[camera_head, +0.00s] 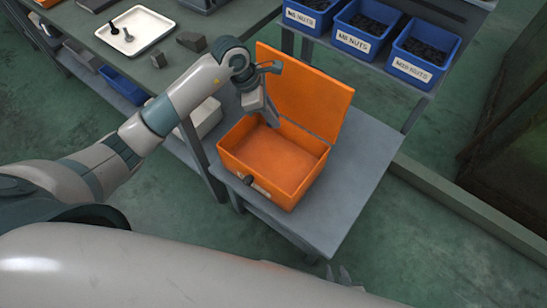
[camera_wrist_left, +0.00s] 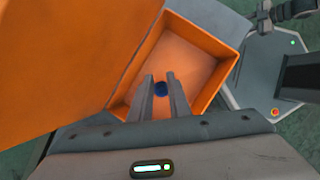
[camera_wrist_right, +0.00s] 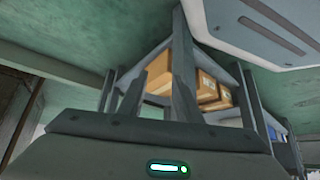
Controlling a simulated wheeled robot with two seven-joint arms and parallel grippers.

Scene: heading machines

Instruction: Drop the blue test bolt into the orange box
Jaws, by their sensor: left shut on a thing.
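The orange box (camera_head: 282,182) stands on a grey table with its lid (camera_head: 308,95) raised at the back. It also shows in the left wrist view (camera_wrist_left: 215,48), its inside empty where visible. My left gripper (camera_head: 271,120) is above the back part of the box, pointing down. In the left wrist view its fingers (camera_wrist_left: 160,82) are shut on the blue test bolt (camera_wrist_left: 160,89), seen end-on between the tips. The bolt is hidden in the head view. My right gripper (camera_wrist_right: 158,85) is open and empty; its tips (camera_head: 341,274) show below the table's front edge.
Blue bins of nuts (camera_head: 366,26) stand on a rack behind the box. A green-topped table at upper left holds a white tray (camera_head: 136,30) with a dark bolt, and grey blocks (camera_head: 190,41). The grey table (camera_head: 352,190) is clear right of the box.

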